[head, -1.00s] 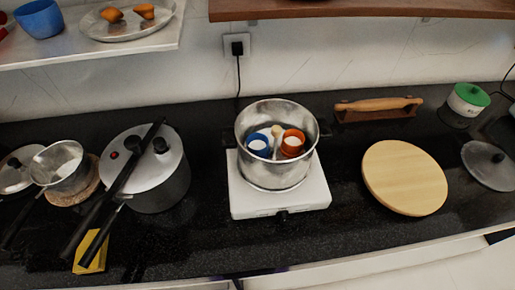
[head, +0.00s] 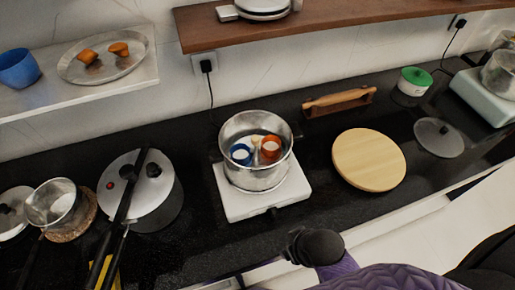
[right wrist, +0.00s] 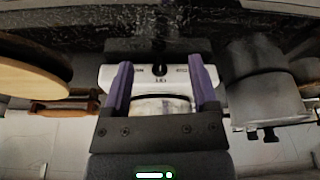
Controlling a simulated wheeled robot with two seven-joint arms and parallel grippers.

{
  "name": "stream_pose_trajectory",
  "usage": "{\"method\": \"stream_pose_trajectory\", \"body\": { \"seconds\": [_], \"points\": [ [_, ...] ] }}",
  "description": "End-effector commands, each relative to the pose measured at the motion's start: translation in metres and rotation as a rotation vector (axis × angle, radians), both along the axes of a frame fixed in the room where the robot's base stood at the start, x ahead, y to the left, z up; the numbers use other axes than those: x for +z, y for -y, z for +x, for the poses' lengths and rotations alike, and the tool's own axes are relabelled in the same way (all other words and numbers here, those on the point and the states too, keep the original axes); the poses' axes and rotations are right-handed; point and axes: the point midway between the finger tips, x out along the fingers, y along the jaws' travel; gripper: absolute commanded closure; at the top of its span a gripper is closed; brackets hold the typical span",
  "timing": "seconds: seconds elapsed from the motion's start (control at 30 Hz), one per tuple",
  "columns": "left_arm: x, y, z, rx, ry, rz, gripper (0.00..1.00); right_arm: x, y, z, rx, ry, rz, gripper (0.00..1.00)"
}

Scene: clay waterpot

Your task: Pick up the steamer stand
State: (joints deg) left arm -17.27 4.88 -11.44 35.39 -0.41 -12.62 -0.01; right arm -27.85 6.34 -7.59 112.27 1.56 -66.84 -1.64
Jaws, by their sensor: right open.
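Nothing in view is clearly recognisable as a steamer stand. A steel pot (head: 256,182) sits on a white hot plate (head: 240,207) in the middle of the counter. A blue cup (head: 240,154), an orange cup (head: 271,149) and a small pale wooden item between them are inside the pot; its bottom is hidden. My right arm enters the head view from the bottom right. In the right wrist view my right gripper (right wrist: 162,80) is open and empty, its purple fingers facing the hot plate (right wrist: 160,74). My left gripper is not in view.
A round wooden board (head: 369,160) lies right of the hot plate, with a wooden rolling pin and holder (head: 338,101) behind it. A pressure cooker (head: 155,210) with a long black handle and a small pan (head: 52,204) stand left. A brown shelf (head: 330,18) overhangs the back.

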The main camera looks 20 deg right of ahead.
Motion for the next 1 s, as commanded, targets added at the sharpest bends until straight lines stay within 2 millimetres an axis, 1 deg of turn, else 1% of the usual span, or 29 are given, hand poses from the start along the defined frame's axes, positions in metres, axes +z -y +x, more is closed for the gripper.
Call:
{"method": "stream_pose_trajectory", "body": {
  "seconds": [0.03, 0.07, 0.1, 0.17, 0.2, 0.23, 0.3, 0.4, 0.5, 0.57, 0.7, 0.87, 1.0],
  "points": [
    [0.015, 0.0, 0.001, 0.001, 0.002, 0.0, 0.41, 0.033, -0.002, 0.011, 0.009, 0.045, 0.015, 0.24],
    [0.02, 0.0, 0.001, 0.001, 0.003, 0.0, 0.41, 0.049, -0.004, 0.018, 0.018, 0.078, 0.029, 0.24],
    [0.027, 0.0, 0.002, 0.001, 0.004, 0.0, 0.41, 0.07, -0.006, 0.032, 0.035, 0.136, 0.053, 0.24],
    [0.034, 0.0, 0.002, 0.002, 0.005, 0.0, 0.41, 0.093, -0.011, 0.059, 0.069, 0.254, 0.096, 0.24],
    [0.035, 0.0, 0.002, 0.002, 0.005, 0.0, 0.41, 0.101, -0.012, 0.079, 0.086, 0.341, 0.124, 0.24],
    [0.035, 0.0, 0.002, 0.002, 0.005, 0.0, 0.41, 0.104, -0.013, 0.091, 0.094, 0.395, 0.14, 0.24],
    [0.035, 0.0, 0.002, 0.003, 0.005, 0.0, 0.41, 0.109, -0.012, 0.116, 0.095, 0.51, 0.164, 0.24],
    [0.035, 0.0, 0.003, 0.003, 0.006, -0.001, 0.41, 0.116, -0.008, 0.144, 0.077, 0.642, 0.18, 0.24],
    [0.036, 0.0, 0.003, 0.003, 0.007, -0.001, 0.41, 0.12, -0.001, 0.162, 0.053, 0.733, 0.181, 0.24],
    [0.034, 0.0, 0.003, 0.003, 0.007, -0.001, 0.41, 0.12, 0.001, 0.17, 0.043, 0.764, 0.18, 0.24],
    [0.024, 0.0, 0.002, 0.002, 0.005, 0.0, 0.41, 0.105, -0.004, 0.195, 0.038, 0.774, 0.18, 0.24],
    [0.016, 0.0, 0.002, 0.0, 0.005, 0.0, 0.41, 0.094, -0.007, 0.217, 0.039, 0.772, 0.18, 0.24],
    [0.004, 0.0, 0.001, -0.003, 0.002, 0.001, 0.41, 0.08, -0.008, 0.243, 0.039, 0.772, 0.18, 0.24]
  ]
}}
